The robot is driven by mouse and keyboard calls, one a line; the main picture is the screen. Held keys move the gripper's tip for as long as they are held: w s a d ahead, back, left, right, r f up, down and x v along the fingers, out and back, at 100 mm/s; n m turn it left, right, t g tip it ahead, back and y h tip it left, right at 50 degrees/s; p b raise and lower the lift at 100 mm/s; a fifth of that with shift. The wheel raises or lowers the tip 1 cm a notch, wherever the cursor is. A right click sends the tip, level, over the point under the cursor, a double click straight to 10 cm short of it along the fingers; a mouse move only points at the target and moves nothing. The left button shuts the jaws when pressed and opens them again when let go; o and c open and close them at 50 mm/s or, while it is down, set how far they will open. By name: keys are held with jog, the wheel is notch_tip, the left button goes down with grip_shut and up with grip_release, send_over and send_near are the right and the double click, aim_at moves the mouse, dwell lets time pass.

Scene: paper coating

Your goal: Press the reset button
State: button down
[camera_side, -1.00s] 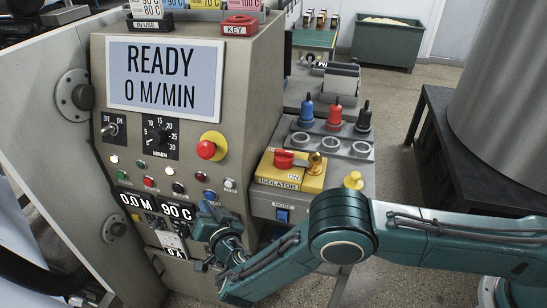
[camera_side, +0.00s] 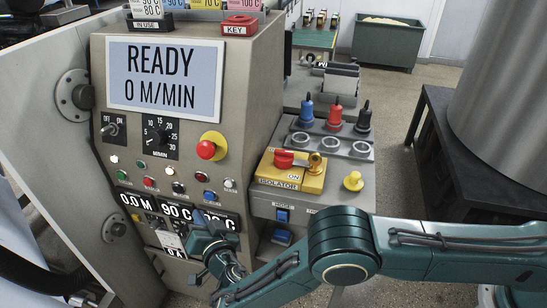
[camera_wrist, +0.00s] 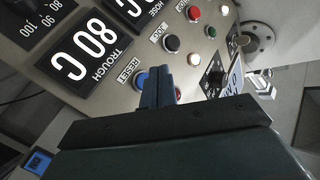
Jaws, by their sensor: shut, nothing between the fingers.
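The blue reset button (camera_wrist: 140,81) shows in the wrist view beside a label reading RESET (camera_wrist: 128,70), partly covered by my fingers. In the side view the blue button (camera_side: 210,195) sits in the lower row of the sloped machine panel. My gripper (camera_side: 198,215) is just below it there, in front of the temperature displays. In the wrist view my gripper's fingers (camera_wrist: 157,73) are together and empty, overlapping the right edge of the blue button. I cannot tell whether they touch it.
Other panel buttons lie close by, including a black button (camera_wrist: 171,43) and a red one (camera_wrist: 178,92). A large red stop knob (camera_side: 206,150) sits above on the panel. A yellow isolator box (camera_side: 290,171) stands to the right. The screen (camera_side: 165,78) reads READY, 0 M/MIN.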

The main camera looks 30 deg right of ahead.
jog(key=shift+s+a, duration=0.7)
dwell(0.3)
